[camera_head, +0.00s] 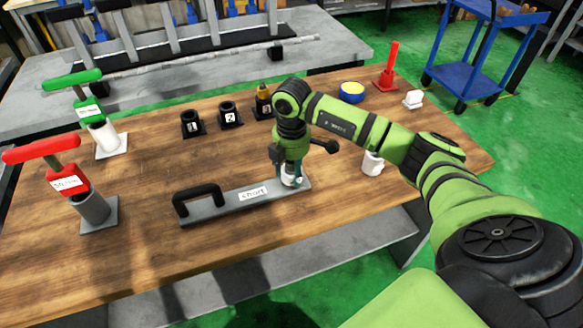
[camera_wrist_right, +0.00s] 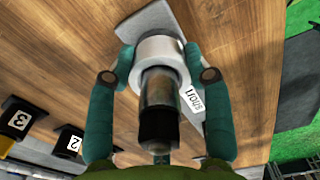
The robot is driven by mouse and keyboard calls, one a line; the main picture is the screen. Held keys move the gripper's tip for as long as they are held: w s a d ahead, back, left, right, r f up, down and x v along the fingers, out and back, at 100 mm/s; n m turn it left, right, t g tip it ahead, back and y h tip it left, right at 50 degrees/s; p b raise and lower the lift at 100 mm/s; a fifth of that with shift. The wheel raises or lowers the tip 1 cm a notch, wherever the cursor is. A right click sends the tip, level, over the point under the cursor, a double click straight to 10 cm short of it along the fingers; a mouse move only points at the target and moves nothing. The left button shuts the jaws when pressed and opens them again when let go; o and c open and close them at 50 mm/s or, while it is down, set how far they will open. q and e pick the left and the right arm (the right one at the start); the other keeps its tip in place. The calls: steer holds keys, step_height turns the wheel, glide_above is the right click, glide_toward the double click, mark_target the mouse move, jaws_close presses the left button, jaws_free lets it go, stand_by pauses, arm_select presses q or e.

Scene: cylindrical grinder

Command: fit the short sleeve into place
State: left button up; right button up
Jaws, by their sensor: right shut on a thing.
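My right gripper (camera_head: 289,177) is at the right end of a grey plate (camera_head: 235,203) labelled "short", which has a black handle at its left end. In the right wrist view its teal fingers (camera_wrist_right: 160,62) are shut on a white sleeve (camera_wrist_right: 147,47). A metallic cylinder with a black near end (camera_wrist_right: 158,122) shows in the sleeve's middle; I cannot tell what it is joined to. The label plate (camera_wrist_right: 190,105) also shows beside the sleeve. In the head view the sleeve is largely hidden by the gripper. My left gripper is not in view.
Green-handled (camera_head: 88,110) and red-handled (camera_head: 68,180) tools stand at left. Black holders (camera_head: 191,124) (camera_head: 230,115) stand at the back. A blue bowl (camera_head: 351,97), red post (camera_head: 388,72) and white cup (camera_head: 372,163) are at right. The table's (camera_head: 130,220) front left is clear.

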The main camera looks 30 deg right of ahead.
steer(key=o, duration=1.4)
step_height(320, 180, up, 12)
steer(key=shift+s+f, duration=0.1)
